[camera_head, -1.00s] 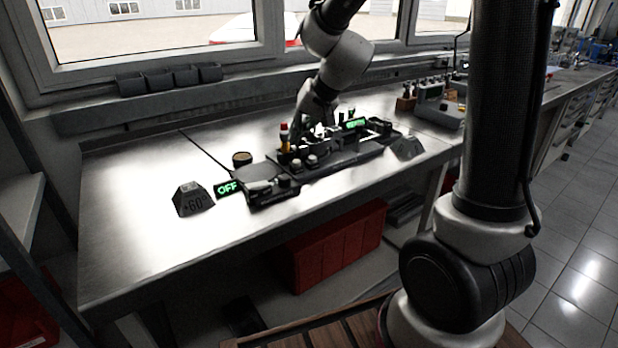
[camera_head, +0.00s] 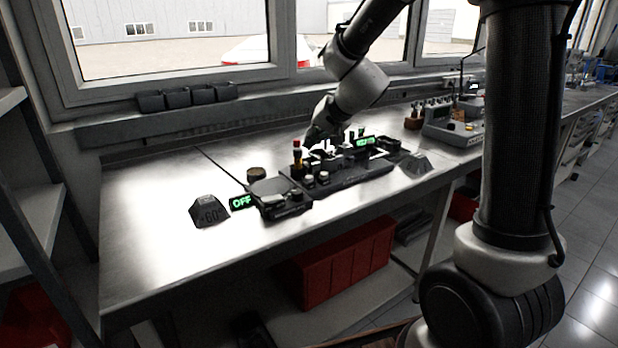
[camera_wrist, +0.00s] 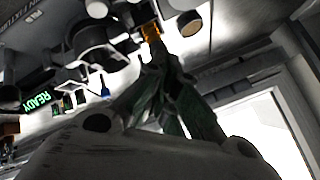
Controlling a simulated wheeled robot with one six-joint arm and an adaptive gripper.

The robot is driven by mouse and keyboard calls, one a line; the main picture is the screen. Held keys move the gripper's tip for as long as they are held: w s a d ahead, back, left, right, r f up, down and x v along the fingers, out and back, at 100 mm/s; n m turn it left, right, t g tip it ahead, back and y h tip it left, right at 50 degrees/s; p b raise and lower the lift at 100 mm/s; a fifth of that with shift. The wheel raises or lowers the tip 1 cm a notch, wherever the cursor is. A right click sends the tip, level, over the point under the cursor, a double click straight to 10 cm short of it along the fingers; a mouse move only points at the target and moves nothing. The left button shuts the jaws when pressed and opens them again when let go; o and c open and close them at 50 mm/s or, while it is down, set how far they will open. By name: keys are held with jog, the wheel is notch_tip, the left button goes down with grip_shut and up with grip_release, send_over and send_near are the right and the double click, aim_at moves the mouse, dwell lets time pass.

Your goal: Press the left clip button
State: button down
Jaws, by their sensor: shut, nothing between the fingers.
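A dark fixture (camera_head: 350,178) with several small parts stands on the metal bench, with a green lit display (camera_head: 364,141) at its back. The display reads READY in the wrist view (camera_wrist: 37,101). My gripper (camera_wrist: 154,42) is shut and empty; its fingertips are close to an orange part (camera_wrist: 149,30) in the wrist view, and I cannot tell whether they touch. In the head view the gripper is over the back of the fixture, its fingertips hidden among the parts. I cannot make out the left clip button.
A black unit (camera_head: 284,208) with a green OFF display (camera_head: 242,201) sits front left, beside a dark block marked 60 (camera_head: 208,211). A round brown-topped item (camera_head: 256,174) stands behind it. Another dark block (camera_head: 416,165) is right of the fixture. The bench's left part is clear.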

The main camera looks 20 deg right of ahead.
jog(key=shift+f, duration=3.55)
jog(key=shift+f, duration=0.15)
jog(key=shift+f, duration=0.25)
jog(key=shift+f, duration=0.45)
jog(key=shift+r, duration=0.9)
jog(key=shift+r, duration=2.5)
